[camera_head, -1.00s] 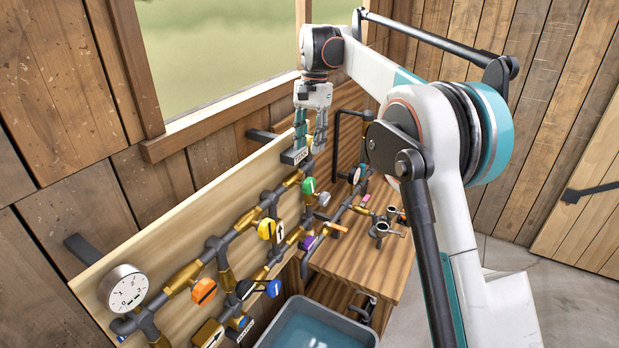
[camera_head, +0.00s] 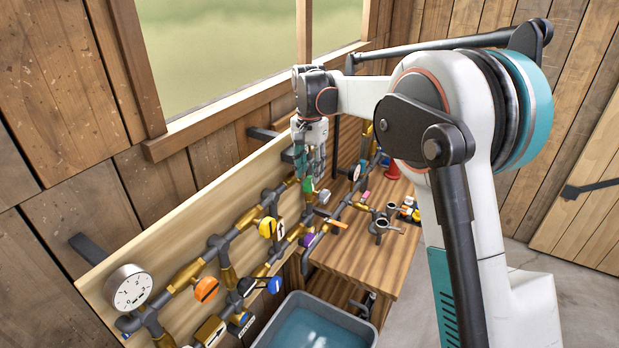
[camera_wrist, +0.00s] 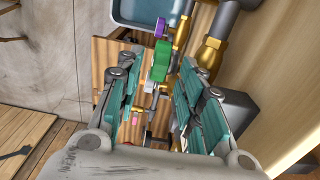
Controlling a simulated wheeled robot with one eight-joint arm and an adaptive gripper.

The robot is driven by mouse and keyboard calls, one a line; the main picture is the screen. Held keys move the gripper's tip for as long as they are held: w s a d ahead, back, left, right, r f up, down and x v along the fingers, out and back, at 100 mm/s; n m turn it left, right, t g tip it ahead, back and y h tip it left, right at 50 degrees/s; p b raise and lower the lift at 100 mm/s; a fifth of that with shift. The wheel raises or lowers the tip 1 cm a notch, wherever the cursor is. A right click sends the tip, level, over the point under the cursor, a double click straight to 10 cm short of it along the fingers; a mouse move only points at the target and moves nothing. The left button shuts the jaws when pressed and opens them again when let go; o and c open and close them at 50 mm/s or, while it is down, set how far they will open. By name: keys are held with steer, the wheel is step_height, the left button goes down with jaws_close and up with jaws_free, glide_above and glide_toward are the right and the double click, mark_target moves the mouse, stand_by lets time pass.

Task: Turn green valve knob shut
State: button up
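The green valve knob (camera_head: 309,184) sits on the brass and grey pipework on the wooden backboard, near its far end. My gripper (camera_head: 309,174) points down just above and around it. In the wrist view the green knob (camera_wrist: 161,62) shows ahead, in the gap between the two teal fingers of my gripper (camera_wrist: 152,85). The fingers are spread apart, and I see no contact with the knob. In the head view the fingers partly cover the knob.
Yellow (camera_head: 267,227), orange (camera_head: 206,289), blue (camera_head: 273,285) and purple (camera_head: 309,240) knobs sit on nearby pipes. A gauge (camera_head: 129,288) is at the left. A grey water tub (camera_head: 345,318) stands below. A wooden bench (camera_head: 375,265) with small fittings is at the right.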

mark_target(310, 177)
steer(key=shift+f, duration=1.85)
jaws_close()
